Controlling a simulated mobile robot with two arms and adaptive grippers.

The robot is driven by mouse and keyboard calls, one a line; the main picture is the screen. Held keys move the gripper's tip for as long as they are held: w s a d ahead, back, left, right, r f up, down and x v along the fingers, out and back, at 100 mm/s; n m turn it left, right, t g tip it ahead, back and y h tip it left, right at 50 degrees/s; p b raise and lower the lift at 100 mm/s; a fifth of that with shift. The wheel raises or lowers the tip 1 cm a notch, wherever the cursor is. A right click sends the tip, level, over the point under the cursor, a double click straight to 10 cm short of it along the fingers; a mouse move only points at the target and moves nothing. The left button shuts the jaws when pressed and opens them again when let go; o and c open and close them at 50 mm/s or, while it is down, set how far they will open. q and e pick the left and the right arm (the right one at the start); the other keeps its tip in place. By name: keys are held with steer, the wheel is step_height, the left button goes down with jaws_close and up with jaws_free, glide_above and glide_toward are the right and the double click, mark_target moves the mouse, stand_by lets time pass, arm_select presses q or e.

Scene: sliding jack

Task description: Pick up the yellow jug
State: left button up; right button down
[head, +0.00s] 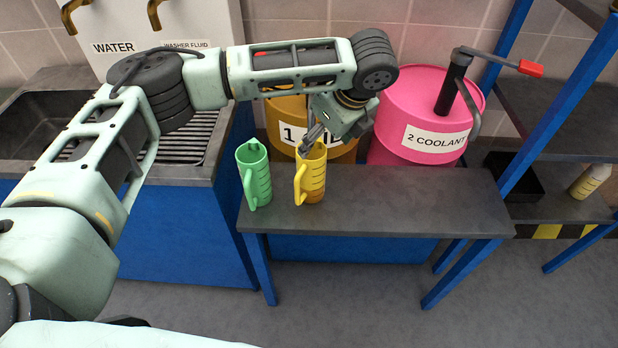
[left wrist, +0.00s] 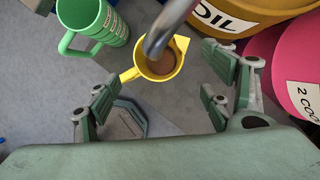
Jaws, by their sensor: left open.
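The yellow jug (head: 315,178) stands upright on the dark bench, its handle towards the left front. In the left wrist view the yellow jug (left wrist: 176,65) is seen from above, with brown inside it. My left gripper (head: 312,138) is at the jug's upper rear, pointing down. In the left wrist view my left gripper (left wrist: 160,95) is open, its fingers apart to the left and right below the jug's image. Nothing is seen between them in their grasp. A grey metal tube (left wrist: 168,25) crosses above the jug's mouth. My right gripper is not in view.
A green jug (head: 258,178) stands close to the left of the yellow one; the bench (head: 400,195) is clear to the right. Behind are a yellow oil drum (head: 345,152) and a pink coolant drum (head: 400,145) with a pump handle (head: 530,68). A sink (head: 45,115) is at left.

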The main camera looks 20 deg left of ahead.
mark_target(312, 152)
arm_select(q)
steer(key=x, duration=0.7)
steer(key=shift+a+p, duration=0.15)
steer(key=shift+p, duration=0.25)
steer(key=shift+r, duration=0.1)
steer(key=shift+c, duration=0.5)
steer(key=shift+s, duration=0.1)
jaws_close()
